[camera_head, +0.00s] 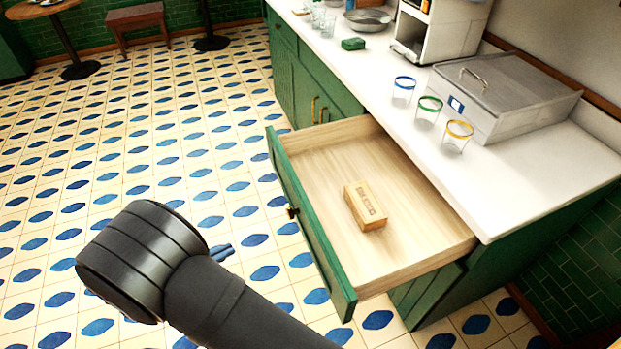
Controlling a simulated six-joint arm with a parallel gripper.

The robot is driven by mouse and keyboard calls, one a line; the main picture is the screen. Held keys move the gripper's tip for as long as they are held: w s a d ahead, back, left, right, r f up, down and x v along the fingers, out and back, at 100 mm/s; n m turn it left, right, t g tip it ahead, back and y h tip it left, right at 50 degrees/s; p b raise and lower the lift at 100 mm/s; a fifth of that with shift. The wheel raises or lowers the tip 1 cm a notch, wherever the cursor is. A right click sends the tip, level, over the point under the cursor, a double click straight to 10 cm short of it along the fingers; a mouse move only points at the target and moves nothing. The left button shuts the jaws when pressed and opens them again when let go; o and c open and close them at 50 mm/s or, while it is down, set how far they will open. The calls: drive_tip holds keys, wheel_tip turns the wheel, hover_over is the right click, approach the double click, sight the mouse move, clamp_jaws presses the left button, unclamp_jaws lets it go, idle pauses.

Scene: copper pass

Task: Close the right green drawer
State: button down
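The right green drawer (309,231) is pulled well out from the counter, with its green front facing left and a small dark knob (292,212) on it. Its pale wooden inside is visible, and a small wooden box (366,206) with printing on top lies in it. My dark arm comes in from the bottom and bends at a thick joint left of the drawer front, apart from it in the picture. My gripper is mostly hidden behind the arm; I cannot make out its fingers or whether they are open.
The white countertop (505,190) above holds three glasses with blue, green and yellow rims (429,112), a metal-lidded box (505,95) and a white appliance (437,30). Green cabinet doors (316,90) are shut behind the drawer. Patterned tile floor (110,175) is free to the left.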

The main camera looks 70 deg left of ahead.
drive_tip(key=w+a+r+m+g, duration=0.5)
drive_tip(key=w+a+m+g, duration=0.5)
drive_tip(key=m, duration=1.2)
drive_tip(key=t, duration=0.1)
approach(292, 198)
wheel_tip(292, 198, down, 4)
drive_tip(key=s+a, duration=0.2)
drive_tip(key=shift+w+a+f+h, duration=0.1)
drive_tip(key=shift+w+a+h, duration=0.05)
drive_tip(key=shift+w, duration=0.8)
drive_tip(key=shift+w+a+h, duration=0.15)
drive_tip(key=shift+w, duration=0.8)
drive_tip(key=shift+w, duration=0.1)
drive_tip(key=w, duration=3.3)
